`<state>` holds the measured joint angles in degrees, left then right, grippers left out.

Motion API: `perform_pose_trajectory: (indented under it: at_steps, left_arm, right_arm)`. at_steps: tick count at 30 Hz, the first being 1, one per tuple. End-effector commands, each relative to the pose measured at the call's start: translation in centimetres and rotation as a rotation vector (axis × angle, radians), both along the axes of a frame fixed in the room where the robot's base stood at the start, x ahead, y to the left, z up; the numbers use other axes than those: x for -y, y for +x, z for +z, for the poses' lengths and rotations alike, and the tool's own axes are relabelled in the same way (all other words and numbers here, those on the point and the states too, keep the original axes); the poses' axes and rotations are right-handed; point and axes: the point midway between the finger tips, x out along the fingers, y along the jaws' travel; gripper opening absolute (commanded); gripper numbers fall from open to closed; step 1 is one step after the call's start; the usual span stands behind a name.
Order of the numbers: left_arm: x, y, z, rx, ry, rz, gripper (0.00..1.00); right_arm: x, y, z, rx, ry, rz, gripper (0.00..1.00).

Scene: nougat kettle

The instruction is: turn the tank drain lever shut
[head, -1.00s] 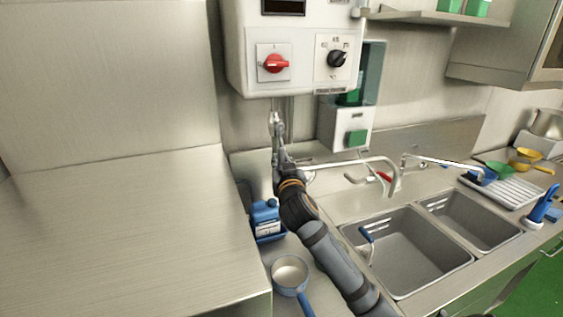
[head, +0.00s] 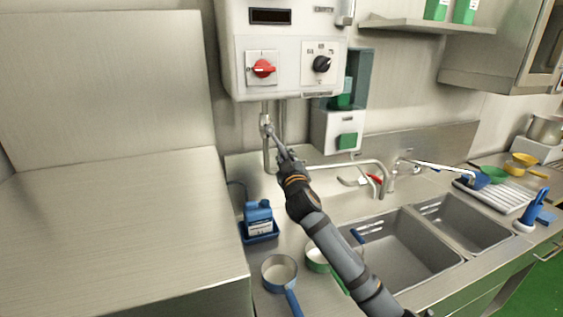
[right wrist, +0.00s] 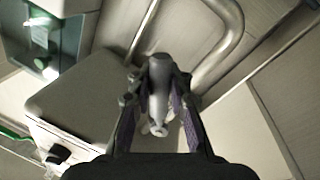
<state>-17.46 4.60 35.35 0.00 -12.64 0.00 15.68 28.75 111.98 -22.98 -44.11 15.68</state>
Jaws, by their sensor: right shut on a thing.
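The white tank (head: 284,50) hangs on the wall, with a red switch (head: 264,69) and a black dial on its front. Its drain pipe (head: 266,155) comes down from its underside. The small metal drain lever (head: 267,126) is on that pipe, mostly covered by my gripper in the head view. My right gripper (head: 274,138) reaches up to it from the lower right. In the right wrist view the grey lever (right wrist: 158,92) lies between the two fingers, and my right gripper (right wrist: 157,108) is shut on it. My left gripper is not in view.
A blue bottle (head: 258,214) in a blue tray and a blue-handled pan (head: 279,270) stand below. A green-handled pan (head: 316,259) is beside my forearm. A faucet (head: 350,163) and sinks (head: 405,250) are to the right. A dispenser (head: 338,131) hangs nearby.

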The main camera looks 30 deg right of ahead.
Motion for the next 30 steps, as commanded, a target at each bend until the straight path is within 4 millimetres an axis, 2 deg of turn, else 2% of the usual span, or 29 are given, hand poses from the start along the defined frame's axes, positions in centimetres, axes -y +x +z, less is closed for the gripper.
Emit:
perform_pose_trajectory:
  at_steps: [15, 30]
  left_arm:
    - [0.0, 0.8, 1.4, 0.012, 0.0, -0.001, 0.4]
    - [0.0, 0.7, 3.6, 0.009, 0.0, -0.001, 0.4]
  right_arm:
    - [3.4, -0.8, 3.0, -0.125, -0.48, -0.003, 0.0]
    - [4.7, -1.1, 6.7, -0.218, -0.885, -0.001, 0.0]
